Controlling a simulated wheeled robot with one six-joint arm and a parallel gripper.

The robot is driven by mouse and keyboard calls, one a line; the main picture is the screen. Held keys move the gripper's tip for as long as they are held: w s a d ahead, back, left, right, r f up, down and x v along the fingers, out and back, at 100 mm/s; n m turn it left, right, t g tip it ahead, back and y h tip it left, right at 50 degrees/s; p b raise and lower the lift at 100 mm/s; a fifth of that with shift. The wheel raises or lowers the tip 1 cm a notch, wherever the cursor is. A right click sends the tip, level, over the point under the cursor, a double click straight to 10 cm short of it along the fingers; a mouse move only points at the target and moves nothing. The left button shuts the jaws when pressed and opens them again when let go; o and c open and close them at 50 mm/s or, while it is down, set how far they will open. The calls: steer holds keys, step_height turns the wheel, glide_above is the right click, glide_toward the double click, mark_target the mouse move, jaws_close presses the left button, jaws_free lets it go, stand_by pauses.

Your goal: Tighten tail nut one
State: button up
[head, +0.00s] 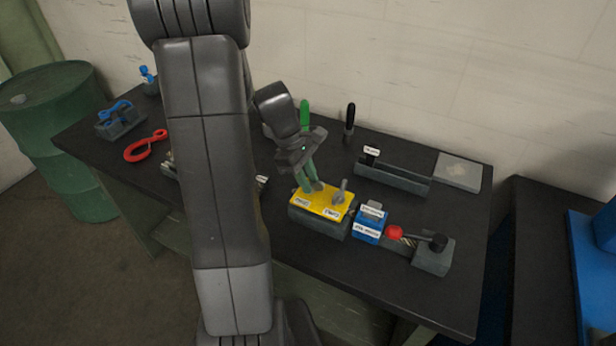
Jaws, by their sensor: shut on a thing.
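My gripper (312,187) points down at the left part of a yellow-topped block (326,209) on the dark bench. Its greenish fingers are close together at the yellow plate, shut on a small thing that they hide. I cannot tell whether that thing is a tail nut. A grey upright piece (341,192) stands on the plate just right of the fingers. White labels on the plate are too small to read surely. No tail nut can be made out clearly.
A long grey tray (393,179) and green and black handles are behind. My arm hides the bench's middle left.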

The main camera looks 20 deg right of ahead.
steer(key=o, duration=0.6)
steer(key=shift+o, duration=0.2)
steer(key=shift+r, duration=0.15)
steer(key=v, duration=1.3)
steer(key=shift+r+b, duration=0.3)
steer(key=shift+b, duration=0.05)
steer(key=x, duration=1.3)
steer(key=shift+f+p, duration=0.35)
steer(key=shift+f, duration=0.2)
steer(key=shift+n, duration=0.6)
